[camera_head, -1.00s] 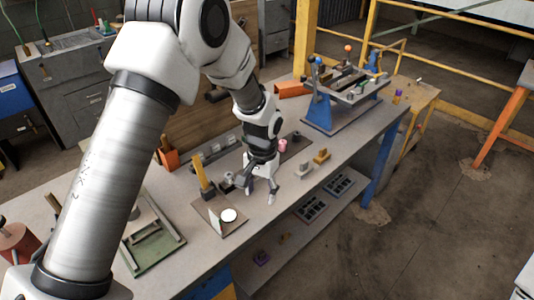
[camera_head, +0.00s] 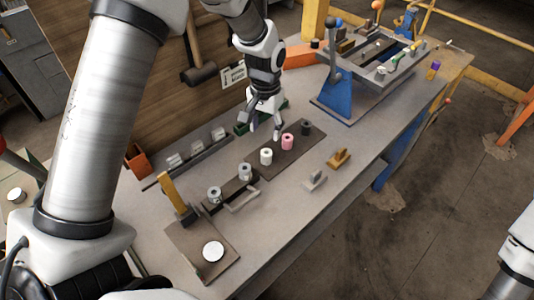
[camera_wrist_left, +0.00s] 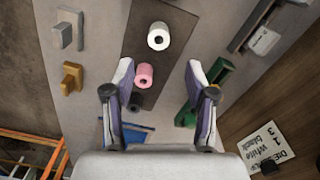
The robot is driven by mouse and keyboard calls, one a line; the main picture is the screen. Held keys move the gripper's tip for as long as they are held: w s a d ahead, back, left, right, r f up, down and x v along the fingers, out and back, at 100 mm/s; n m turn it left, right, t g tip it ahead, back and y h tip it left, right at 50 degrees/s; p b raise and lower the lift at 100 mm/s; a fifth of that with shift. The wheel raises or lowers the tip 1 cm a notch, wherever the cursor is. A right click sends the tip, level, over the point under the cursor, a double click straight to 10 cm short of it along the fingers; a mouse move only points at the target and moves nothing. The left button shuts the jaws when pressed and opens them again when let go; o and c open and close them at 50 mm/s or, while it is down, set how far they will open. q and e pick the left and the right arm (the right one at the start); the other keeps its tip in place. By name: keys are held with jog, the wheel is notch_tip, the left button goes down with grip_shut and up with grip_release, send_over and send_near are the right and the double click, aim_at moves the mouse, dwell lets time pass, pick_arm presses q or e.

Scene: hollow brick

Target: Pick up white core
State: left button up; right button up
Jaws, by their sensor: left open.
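The white core (camera_head: 266,157) stands upright on a dark mat (camera_head: 291,158) on the bench. It also shows in the wrist view (camera_wrist_left: 159,36), at the top centre, with a dark hole in its end. A pink core (camera_head: 287,141) and a black core (camera_head: 305,128) stand to its right on the mat. The pink core also shows between the fingers in the wrist view (camera_wrist_left: 144,75). My left gripper (camera_head: 265,132) is open and empty, behind the white core and apart from it. Its fingers also show in the wrist view (camera_wrist_left: 158,68). My right gripper is out of view.
Two grey cores (camera_head: 245,171) (camera_head: 214,195) stand to the left. A plate with a white disc (camera_head: 213,251) and a yellow upright (camera_head: 174,192) lies at the front left. A blue-framed lever fixture (camera_head: 338,97) stands at the back right. A green block (camera_wrist_left: 187,114) is beside the right finger.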

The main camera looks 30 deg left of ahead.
aim_at(267, 155)
pick_arm(q)
jog(key=f+b, duration=0.2)
jog(key=f, duration=0.1)
jog(key=shift+s+d, duration=0.2)
jog(key=shift+s, duration=0.2)
jog(key=f, duration=0.2)
jog(key=f+p, duration=0.1)
jog(key=f, duration=0.4)
jog(key=shift+w+f+p, duration=0.2)
jog(key=shift+w+p, duration=0.1)
jog(key=shift+w, duration=0.05)
jog(key=shift+w+f, duration=0.1)
jog(key=shift+f, duration=0.35)
jog(key=shift+r, duration=0.1)
grip_shut()
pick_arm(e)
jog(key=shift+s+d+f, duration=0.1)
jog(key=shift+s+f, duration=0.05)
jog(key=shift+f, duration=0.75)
